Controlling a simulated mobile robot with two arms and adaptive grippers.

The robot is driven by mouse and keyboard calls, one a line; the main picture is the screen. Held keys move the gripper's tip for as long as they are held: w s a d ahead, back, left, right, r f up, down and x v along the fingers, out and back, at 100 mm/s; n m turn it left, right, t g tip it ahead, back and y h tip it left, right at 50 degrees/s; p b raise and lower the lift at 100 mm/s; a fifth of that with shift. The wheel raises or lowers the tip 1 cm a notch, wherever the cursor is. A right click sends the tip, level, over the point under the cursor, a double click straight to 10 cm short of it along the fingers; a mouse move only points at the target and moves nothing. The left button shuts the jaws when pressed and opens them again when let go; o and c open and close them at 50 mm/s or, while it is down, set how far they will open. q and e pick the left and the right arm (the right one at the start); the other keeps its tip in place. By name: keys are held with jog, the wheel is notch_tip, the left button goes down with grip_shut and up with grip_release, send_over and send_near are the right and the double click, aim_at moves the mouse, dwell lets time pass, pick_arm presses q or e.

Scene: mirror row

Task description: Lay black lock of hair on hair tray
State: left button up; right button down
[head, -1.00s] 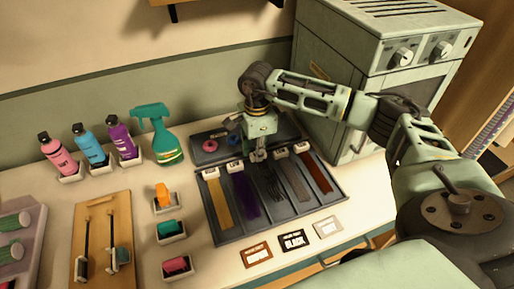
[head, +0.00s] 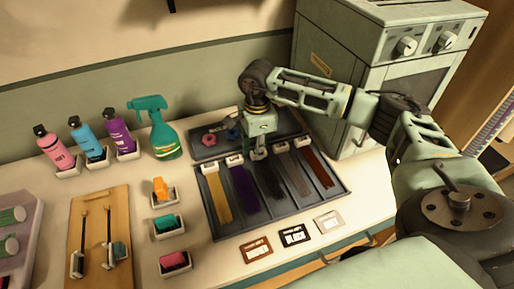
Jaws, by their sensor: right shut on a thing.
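The hair tray (head: 228,232) is a dark tray with long side-by-side compartments on the counter. The black lock of hair (head: 270,185) lies lengthwise in its middle compartment, between a purple lock (head: 242,190) and a grey lock (head: 296,178). My right gripper (head: 259,154) points down at the lock's far end and is shut on it; the jaws hide that end. I cannot tell whether the held end touches the tray floor. My left gripper is not in view.
The tray also holds a blond lock (head: 217,197) and a reddish-brown lock (head: 318,168). A green spray bottle (head: 164,138) and several coloured bottles stand at the back left. A grey-green cabinet (head: 335,85) stands close behind my right arm. Small label cards (head: 293,236) lie in front.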

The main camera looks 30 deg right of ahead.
jog(key=c, duration=1.5)
grip_release()
jog(key=shift+c, duration=0.2)
jog(key=shift+o, duration=1.3)
jog(key=shift+r, duration=0.15)
jog(key=shift+r+p, duration=2)
jog(key=shift+r, duration=1.4)
